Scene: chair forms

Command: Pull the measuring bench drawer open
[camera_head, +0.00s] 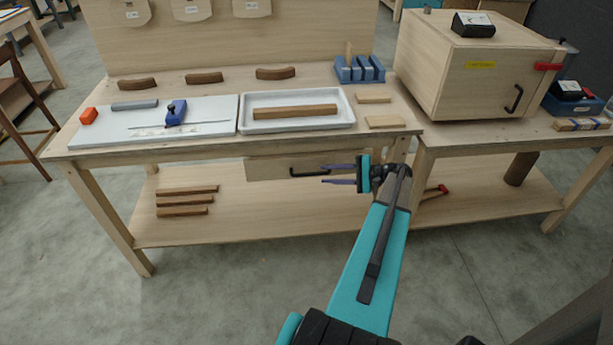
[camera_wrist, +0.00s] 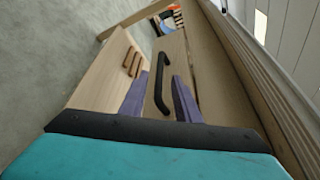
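The measuring bench (camera_head: 215,152) is a pale wooden table with a lower shelf. Its drawer front (camera_head: 268,170) hangs under the top and looks shut, with a dark bar handle (camera_head: 306,172). My gripper (camera_head: 323,174) is at the right end of the handle, its purple fingers pointing left, one above the other. In the wrist view my gripper (camera_wrist: 160,76) is open, and the black handle (camera_wrist: 163,68) lies between the two fingers in the picture. I see a gap on each side of the handle. Whether the fingertips reach past the bar is hard to tell.
A white tray (camera_head: 348,121) holding a brown strip and a grey-white board (camera_head: 90,135) lie on the bench top. Brown strips (camera_head: 185,200) lie on the lower shelf. A wooden cabinet (camera_head: 460,85) stands at right. The floor in front is clear.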

